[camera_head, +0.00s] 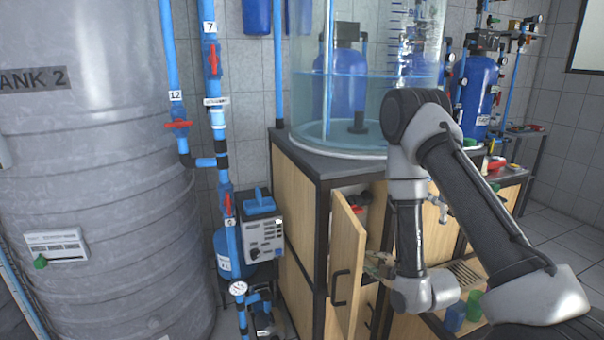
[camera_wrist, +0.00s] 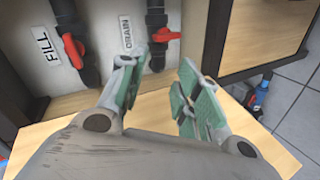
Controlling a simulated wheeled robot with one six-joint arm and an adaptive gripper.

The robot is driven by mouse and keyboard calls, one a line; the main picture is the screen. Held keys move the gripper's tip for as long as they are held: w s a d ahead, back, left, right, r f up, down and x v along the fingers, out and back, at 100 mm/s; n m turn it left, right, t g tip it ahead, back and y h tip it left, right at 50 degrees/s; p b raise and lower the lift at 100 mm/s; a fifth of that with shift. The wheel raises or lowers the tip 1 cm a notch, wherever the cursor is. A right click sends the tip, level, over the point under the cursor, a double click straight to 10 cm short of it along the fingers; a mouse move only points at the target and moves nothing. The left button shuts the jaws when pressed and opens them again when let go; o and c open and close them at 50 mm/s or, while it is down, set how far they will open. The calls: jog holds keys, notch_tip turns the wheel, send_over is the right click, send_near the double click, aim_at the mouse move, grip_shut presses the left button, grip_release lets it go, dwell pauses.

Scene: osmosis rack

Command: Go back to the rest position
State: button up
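My gripper (camera_wrist: 163,75) is open and empty in the wrist view, its two green-padded fingers apart. Ahead of it are two dark pipes with red valve handles, one beside the label FILL (camera_wrist: 75,48) and one beside the label DRAIN (camera_wrist: 163,35). No finger is seen closed on either handle. In the head view my gripper (camera_head: 380,264) is partly hidden behind my wrist and sits by the open wooden cabinet door (camera_head: 345,268). Something red shows inside the cabinet opening, mostly hidden by the door and my arm.
A clear water tank (camera_head: 340,110) stands on the cabinet top. A large grey tank (camera_head: 95,190) and blue pipes (camera_head: 212,75) fill the left. Blue (camera_head: 455,317) and green (camera_head: 474,305) cups stand at lower right, close to my arm. Open floor (camera_head: 575,235) lies right.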

jog(key=s+d+f+m+g+h, duration=0.2)
jog(key=s+f+m+g, duration=0.25)
jog(key=f, duration=0.25)
jog(key=s+d+r+m+g+h, duration=0.2)
jog(key=s+d+r+m+g, duration=0.25)
jog(key=s, duration=0.35)
jog(key=s+d+r+m, duration=0.1)
jog(key=s+r+m, duration=0.2)
jog(key=r, duration=0.9)
jog(key=s+d+r+m, duration=0.2)
jog(key=s+r+m, duration=0.1)
jog(key=s+r, duration=0.5)
jog(key=s+d+r+m+t, duration=0.1)
jog(key=s+r, duration=0.5)
jog(key=r, duration=0.9)
jog(key=shift+d+r+m, duration=0.3)
jog(key=shift+d+m, duration=0.05)
jog(key=shift+m, duration=0.55)
